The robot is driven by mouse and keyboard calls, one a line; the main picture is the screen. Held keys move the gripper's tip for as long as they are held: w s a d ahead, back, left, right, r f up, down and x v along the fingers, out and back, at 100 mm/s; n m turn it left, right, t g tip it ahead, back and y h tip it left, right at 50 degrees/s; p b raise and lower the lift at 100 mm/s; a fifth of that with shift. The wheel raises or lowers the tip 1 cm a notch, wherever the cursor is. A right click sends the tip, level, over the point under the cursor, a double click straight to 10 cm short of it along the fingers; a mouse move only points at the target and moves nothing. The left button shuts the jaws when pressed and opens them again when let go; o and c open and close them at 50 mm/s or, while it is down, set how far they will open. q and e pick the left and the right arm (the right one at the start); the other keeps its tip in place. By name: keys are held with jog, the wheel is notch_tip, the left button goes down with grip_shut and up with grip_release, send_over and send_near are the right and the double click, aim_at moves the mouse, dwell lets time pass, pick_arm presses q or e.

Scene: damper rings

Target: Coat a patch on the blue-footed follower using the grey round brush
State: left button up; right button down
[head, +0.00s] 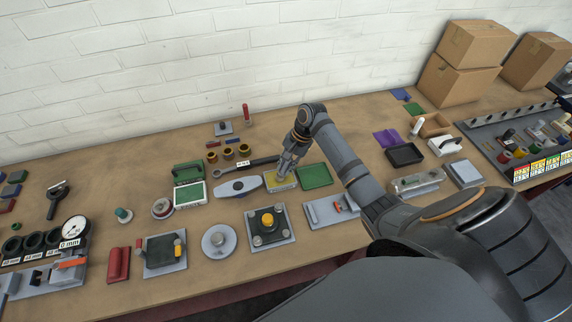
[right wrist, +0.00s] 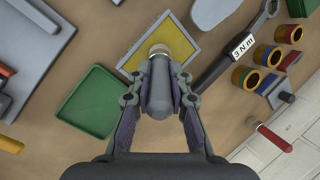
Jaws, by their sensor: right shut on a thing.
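My right gripper (head: 285,170) is shut on the grey round brush (right wrist: 158,85), which also shows between its fingers. The brush's pale tip (right wrist: 160,50) is over a yellow pad in a grey-framed tray (right wrist: 185,45); I cannot tell whether it touches. The tray also shows in the head view (head: 281,183). My left gripper is not in view.
A green tray (right wrist: 93,101) lies beside the yellow pad. A wrench with a label (right wrist: 230,55) lies between pad and followers. A red-handled tool (head: 246,113) and a small grey plate with a knob (head: 223,128) are near the wall.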

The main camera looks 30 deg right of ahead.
jog(key=shift+s+f+p, duration=0.1)
jog(key=shift+f+p, duration=0.05)
jog(key=shift+p, duration=0.45)
dwell(1.9)
notch_tip(320, 180, up, 7)
jog(key=p, duration=0.9)
jog(key=shift+r, duration=0.2)
jog(key=shift+f, duration=0.15)
